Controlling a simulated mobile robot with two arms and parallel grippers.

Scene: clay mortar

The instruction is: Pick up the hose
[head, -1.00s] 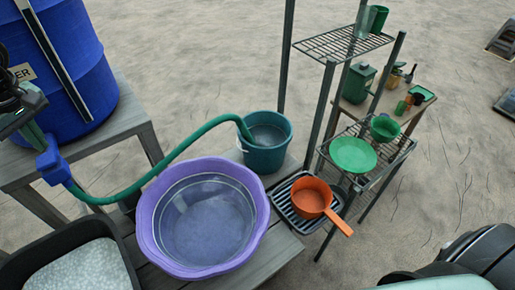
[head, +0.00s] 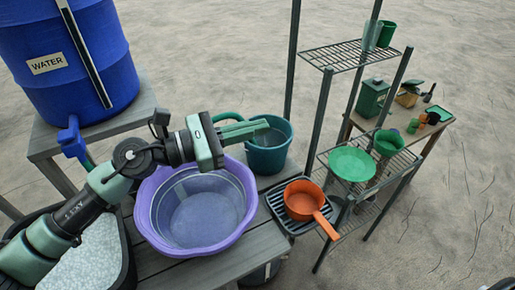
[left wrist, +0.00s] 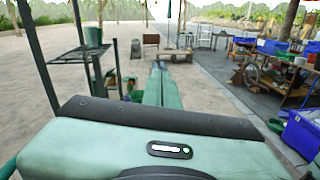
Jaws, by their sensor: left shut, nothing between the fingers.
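The green hose (head: 228,115) runs from the blue tap (head: 73,140) of the water barrel to the teal bucket (head: 269,150). Its middle stretch is hidden behind my left arm; a short arc shows just behind the gripper, near the bucket. My left gripper (head: 262,126) is shut and empty, and its fingers point right toward the bucket's rim. I cannot tell whether they touch the hose or the bucket. In the left wrist view the fingers (left wrist: 158,70) lie together with nothing between them. My right gripper is not in view.
A purple basin (head: 245,205) stands below my left arm on the wooden bench (head: 180,268). A black tray (head: 128,250) is at left. An orange pan (head: 303,200) sits on a dark rack. A metal shelf (head: 332,57) stands right of the bucket. Open sand lies further right.

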